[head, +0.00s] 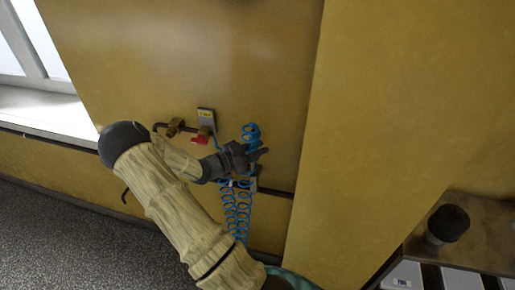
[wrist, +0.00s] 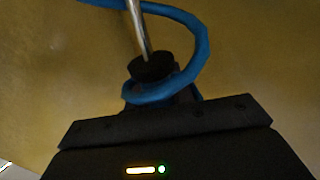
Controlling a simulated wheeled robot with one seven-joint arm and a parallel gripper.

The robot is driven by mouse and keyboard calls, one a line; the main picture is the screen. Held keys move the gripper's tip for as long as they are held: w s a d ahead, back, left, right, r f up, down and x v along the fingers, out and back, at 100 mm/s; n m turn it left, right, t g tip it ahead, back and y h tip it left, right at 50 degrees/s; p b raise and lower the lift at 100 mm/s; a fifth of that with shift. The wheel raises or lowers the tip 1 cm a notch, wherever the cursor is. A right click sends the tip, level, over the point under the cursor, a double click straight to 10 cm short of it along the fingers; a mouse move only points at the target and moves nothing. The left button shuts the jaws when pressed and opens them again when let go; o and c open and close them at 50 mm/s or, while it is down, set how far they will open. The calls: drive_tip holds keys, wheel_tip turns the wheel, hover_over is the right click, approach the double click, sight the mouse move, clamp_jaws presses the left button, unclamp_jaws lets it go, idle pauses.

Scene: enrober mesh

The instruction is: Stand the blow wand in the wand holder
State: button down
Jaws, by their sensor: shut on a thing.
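The blow wand shows in the wrist view as a thin shiny metal tube (wrist: 138,28) rising from a black collar (wrist: 152,67). My gripper (wrist: 160,95) is shut on the wand's black lower part, and a loop of blue hose (wrist: 200,52) passes around it. In the head view my gripper (head: 246,156) is close to the yellow wall panel, among blue coiled hose (head: 238,212). The wand itself is mostly hidden there. A small dark bracket (head: 258,178) shows beside the coils; I cannot tell whether it is the wand holder.
A red-handled valve (head: 200,140) with brass fittings (head: 175,127) and a label plate (head: 205,117) is on the wall left of my gripper. A yellow panel (head: 400,100) stands to the right. A dark round cup-like thing (head: 447,223) sits on a bench at lower right.

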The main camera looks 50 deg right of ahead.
drive_tip(key=shift+f+b, duration=2.55)
drive_tip(key=shift+f, duration=0.95)
drive_tip(key=c, duration=1.1)
unclamp_jaws()
drive_tip(key=b+v, duration=0.2)
drive_tip(key=v, duration=1.5)
drive_tip(key=shift+a+r+b, duration=0.1)
drive_tip(key=shift+a+b, duration=0.1)
drive_tip(key=shift+b, duration=0.1)
